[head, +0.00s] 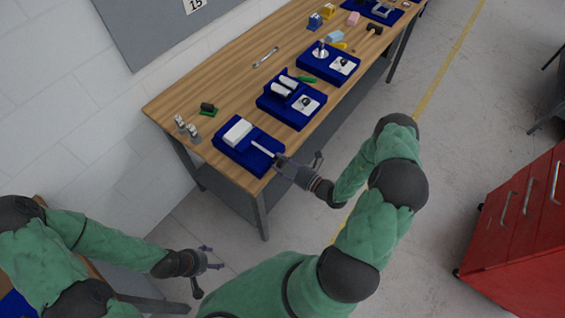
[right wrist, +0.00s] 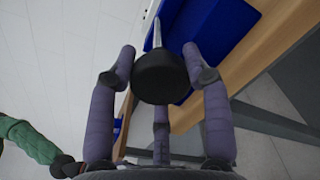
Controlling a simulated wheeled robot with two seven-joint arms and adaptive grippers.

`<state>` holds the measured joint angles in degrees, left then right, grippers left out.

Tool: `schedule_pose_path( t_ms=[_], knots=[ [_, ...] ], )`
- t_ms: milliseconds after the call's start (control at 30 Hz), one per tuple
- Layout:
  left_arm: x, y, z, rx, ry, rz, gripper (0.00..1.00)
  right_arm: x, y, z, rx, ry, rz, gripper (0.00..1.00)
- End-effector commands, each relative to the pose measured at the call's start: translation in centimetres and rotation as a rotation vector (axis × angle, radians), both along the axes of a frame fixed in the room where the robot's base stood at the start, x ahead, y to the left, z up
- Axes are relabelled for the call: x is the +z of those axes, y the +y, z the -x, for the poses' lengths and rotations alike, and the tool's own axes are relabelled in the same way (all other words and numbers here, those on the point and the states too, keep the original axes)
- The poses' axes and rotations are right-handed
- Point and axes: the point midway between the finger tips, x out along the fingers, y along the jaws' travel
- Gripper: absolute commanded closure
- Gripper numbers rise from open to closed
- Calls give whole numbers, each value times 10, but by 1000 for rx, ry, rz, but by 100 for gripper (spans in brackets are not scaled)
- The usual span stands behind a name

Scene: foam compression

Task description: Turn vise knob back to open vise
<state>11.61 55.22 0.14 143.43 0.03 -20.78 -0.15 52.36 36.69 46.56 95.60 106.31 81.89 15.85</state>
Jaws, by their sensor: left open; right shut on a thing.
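The black vise knob (right wrist: 159,77) sits between the purple-grey fingers of my right gripper (right wrist: 160,85) in the right wrist view. A metal rod (right wrist: 157,35) runs from the knob toward the blue tray. In the head view my right gripper (head: 284,163) is at the front edge of the nearest blue tray (head: 262,165), shut on the knob, which its fingers hide there. The pale rod (head: 263,149) points from the gripper toward a white block (head: 237,132) on that tray. The vise jaws cannot be made out. My left gripper (head: 212,260) is open and empty, low and away from the table.
The wooden table (head: 230,95) holds more blue trays with parts (head: 291,103) and (head: 328,62) further back. Small metal pieces (head: 187,129) and a dark block (head: 208,107) lie near its left end. A red cabinet (head: 515,225) stands at right. Floor between is clear.

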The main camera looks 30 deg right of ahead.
Motion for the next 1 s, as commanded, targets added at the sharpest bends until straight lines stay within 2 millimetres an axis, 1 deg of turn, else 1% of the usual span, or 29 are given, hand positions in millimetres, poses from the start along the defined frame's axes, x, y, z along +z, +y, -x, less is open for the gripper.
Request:
schedule_pose_path(
  t_ms=[33,67,1000],
  knots=[
    [-1,0,0,0,0,0,34,3,-5,-3,-6,-29,49,83],
    [-2,0,0,0,0,0,34,3,-5,-3,-6,-39,75,83],
    [-23,0,0,0,0,0,34,6,-2,-3,-4,-387,903,83]
  ],
)
